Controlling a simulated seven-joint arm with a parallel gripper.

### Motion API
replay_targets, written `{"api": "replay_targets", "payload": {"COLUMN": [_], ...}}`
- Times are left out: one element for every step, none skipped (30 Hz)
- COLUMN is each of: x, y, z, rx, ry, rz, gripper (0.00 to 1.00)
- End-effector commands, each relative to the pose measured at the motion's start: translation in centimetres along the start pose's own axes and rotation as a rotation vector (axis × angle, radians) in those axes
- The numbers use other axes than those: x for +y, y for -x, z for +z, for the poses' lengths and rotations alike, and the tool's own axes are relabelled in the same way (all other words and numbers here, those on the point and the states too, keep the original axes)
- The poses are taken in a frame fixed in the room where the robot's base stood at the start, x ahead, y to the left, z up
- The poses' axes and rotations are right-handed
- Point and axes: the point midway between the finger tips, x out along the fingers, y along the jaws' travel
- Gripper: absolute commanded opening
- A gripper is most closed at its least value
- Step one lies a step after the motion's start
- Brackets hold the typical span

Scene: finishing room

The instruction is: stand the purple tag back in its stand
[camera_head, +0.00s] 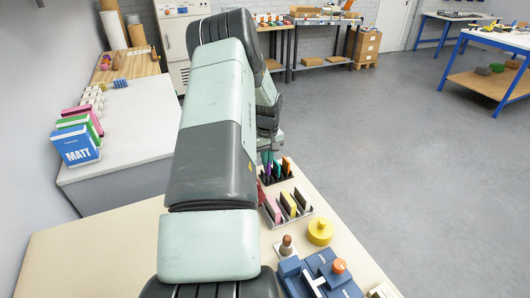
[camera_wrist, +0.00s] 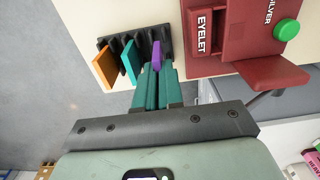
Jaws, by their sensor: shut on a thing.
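The purple tag (camera_wrist: 157,55) is between the green fingertips of my gripper (camera_wrist: 157,80), which is shut on it. It is over the right part of the black slotted stand (camera_wrist: 145,41) in the wrist view; I cannot tell whether its lower edge is inside a slot. A teal tag (camera_wrist: 129,62) and an orange tag (camera_wrist: 104,69) stand in the same stand, left of the purple tag. The stand also shows in the head view (camera_head: 279,181), below my gripper, where my arm hides part of it.
A red device labelled EYELET (camera_wrist: 232,60) with a green knob (camera_wrist: 287,30) stands right of the stand in the wrist view. In the head view, a rack of pink and yellow pieces (camera_head: 290,208), a yellow knobbed object (camera_head: 320,232) and a blue device (camera_head: 322,275) stand nearer.

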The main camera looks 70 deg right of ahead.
Motion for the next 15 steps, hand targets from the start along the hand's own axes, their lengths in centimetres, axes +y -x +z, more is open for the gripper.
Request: {"api": "replay_targets", "payload": {"x": [0.0, 0.0, 0.0, 0.0, 0.0, 0.0, 0.0, 0.0, 0.0, 0.0, 0.0, 0.0, 0.0, 0.0, 0.0], "y": [-0.5, -0.7, -0.9, -1.0, -1.1, -1.3, -1.4, -1.4, -1.5, -1.5, -1.5, -1.5, -1.5, -1.5, -1.5], "z": [0.0, 0.0, 0.0, 0.0, 0.0, 0.0, 0.0, 0.0, 0.0, 0.0, 0.0, 0.0, 0.0, 0.0, 0.0], "rx": [-0.001, -0.001, 0.000, 0.000, 0.000, 0.000, 0.000, 0.000, 0.000, 0.000, 0.000, 0.000, 0.000, 0.000, 0.000], "ry": [0.000, 0.000, 0.000, 0.000, 0.000, 0.000, 0.000, 0.000, 0.000, 0.000, 0.000, 0.000, 0.000, 0.000, 0.000], "rz": [0.000, 0.000, 0.000, 0.000, 0.000, 0.000, 0.000, 0.000, 0.000, 0.000, 0.000, 0.000, 0.000, 0.000, 0.000], "gripper": [0.00, 0.00, 0.00, 0.00, 0.00, 0.00, 0.00, 0.00, 0.00, 0.00, 0.00, 0.00, 0.00, 0.00, 0.00]}}
